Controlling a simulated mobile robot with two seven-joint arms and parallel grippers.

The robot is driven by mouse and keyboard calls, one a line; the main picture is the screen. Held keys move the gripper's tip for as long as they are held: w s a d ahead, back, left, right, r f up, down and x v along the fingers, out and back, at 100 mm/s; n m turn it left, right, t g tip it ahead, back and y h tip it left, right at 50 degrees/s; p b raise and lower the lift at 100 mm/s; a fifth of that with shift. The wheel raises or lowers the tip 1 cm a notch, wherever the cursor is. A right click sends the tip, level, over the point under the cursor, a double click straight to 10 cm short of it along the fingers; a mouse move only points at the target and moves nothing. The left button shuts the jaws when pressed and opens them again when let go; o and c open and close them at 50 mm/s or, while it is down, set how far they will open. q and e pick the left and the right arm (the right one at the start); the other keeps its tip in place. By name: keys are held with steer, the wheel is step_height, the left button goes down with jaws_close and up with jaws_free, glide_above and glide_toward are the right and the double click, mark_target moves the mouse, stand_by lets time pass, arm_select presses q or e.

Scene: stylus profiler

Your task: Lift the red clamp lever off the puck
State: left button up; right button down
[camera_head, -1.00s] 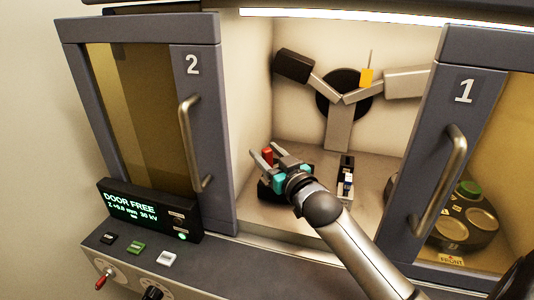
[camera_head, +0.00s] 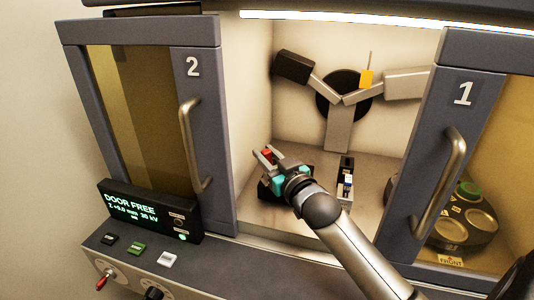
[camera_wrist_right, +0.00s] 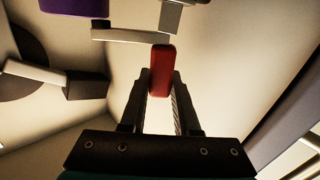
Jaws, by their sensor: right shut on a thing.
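The red clamp lever (camera_head: 267,155) stands inside the open chamber, left of its middle. My right gripper (camera_head: 267,153) reaches in from the lower right and is shut on the lever. In the right wrist view the red lever (camera_wrist_right: 162,72) sits between the two fingertips (camera_wrist_right: 161,82). The dark block (camera_head: 268,190) below the gripper is mostly hidden by it. I cannot make out the puck. My left gripper is not in view.
Door 2 (camera_head: 206,130) stands left of the opening and door 1 (camera_head: 419,150) right of it, each with a bar handle. A small black holder (camera_head: 346,168) stands right of my gripper.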

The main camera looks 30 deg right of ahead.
steer(key=shift+a+n+p, duration=0.4)
steer(key=shift+n+p, duration=0.45)
steer(key=shift+n, duration=0.05)
steer(key=n+p, duration=0.1)
steer(key=a+n, duration=0.1)
steer(key=shift+f+n+p, duration=0.2)
steer(key=shift+n+p, duration=0.1)
steer(key=shift+p, duration=0.05)
steer(key=shift+w+a+f+n+p, duration=0.1)
steer(key=shift+a+f+n+p, duration=0.2)
steer(key=shift+n, duration=0.85)
steer(key=shift+a+f+n+p, duration=0.15)
steer(key=shift+a+f+n, duration=0.25)
steer(key=shift+n, duration=0.7)
steer(key=shift+w+a+f+n+p, duration=0.1)
steer(key=shift+a+f+n+p, duration=0.2)
steer(key=shift+n, duration=0.85)
steer(key=shift+f, duration=0.15)
steer(key=c, duration=0.6)
jaws_free()
steer(key=shift+c, duration=0.2)
steer(key=shift+s, duration=0.15)
steer(key=s+a, duration=0.1)
steer(key=s, duration=1.4)
steer(key=shift+a, duration=0.15)
